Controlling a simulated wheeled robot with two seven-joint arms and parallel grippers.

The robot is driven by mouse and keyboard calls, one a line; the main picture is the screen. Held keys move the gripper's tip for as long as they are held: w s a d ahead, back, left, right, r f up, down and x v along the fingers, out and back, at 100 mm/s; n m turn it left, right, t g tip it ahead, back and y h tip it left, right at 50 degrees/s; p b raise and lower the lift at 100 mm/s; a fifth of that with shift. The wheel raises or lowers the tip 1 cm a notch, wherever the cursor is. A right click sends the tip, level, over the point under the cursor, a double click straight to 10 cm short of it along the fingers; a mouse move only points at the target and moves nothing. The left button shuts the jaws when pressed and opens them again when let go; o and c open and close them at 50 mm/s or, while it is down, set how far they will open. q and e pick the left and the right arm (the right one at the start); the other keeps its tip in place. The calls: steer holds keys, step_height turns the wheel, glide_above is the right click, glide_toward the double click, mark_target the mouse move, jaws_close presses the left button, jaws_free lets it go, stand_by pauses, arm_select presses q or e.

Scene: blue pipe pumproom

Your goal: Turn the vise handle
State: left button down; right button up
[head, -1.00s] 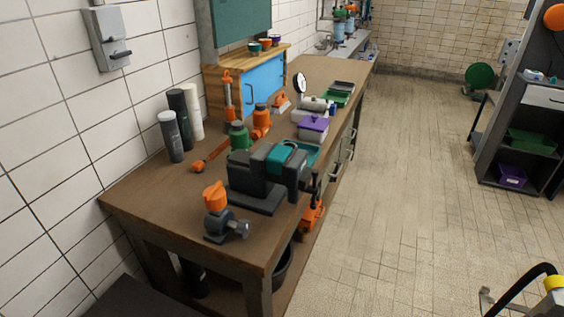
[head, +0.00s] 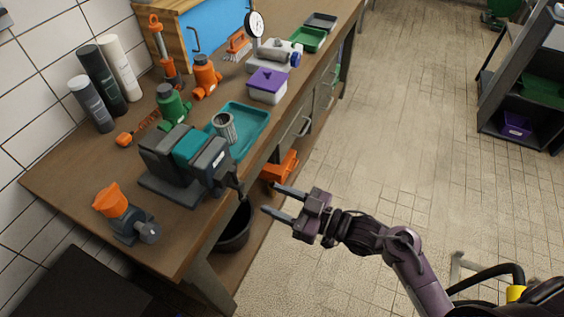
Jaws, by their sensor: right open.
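The vise (head: 158,163), dark grey with a teal block (head: 191,146) at its jaws, is on the near part of the wooden workbench (head: 75,188). Its small dark handle (head: 241,191) shows at the vise's right end, by the bench's front edge. My right gripper (head: 270,199) comes in from the lower right. Its two fingers are apart and empty, pointing left, a short way right of the handle in the picture. I see no contact, but the depth gap is hard to judge. My left gripper is out of view.
A dark bucket (head: 235,234) and an orange tool (head: 281,168) are below the bench top. The tiled floor (head: 395,130) to the right is clear.

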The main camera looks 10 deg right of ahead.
mark_target(243, 187)
steer(key=w+a, duration=0.1)
steer(key=a, duration=0.1)
steer(key=w+a+r+p, duration=0.1)
steer(key=a, duration=0.1)
steer(key=w+a, duration=0.1)
steer(key=a, duration=0.1)
steer(key=shift+w+r+p, duration=0.2)
steer(key=shift+p, duration=0.15)
steer(key=shift+w+a+f, duration=0.1)
steer(key=shift+w+a, duration=0.25)
steer(key=shift+a, duration=0.1)
steer(key=c, duration=0.9)
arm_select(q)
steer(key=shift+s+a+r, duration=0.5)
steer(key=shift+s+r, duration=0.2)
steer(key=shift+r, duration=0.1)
arm_select(e)
jaws_close()
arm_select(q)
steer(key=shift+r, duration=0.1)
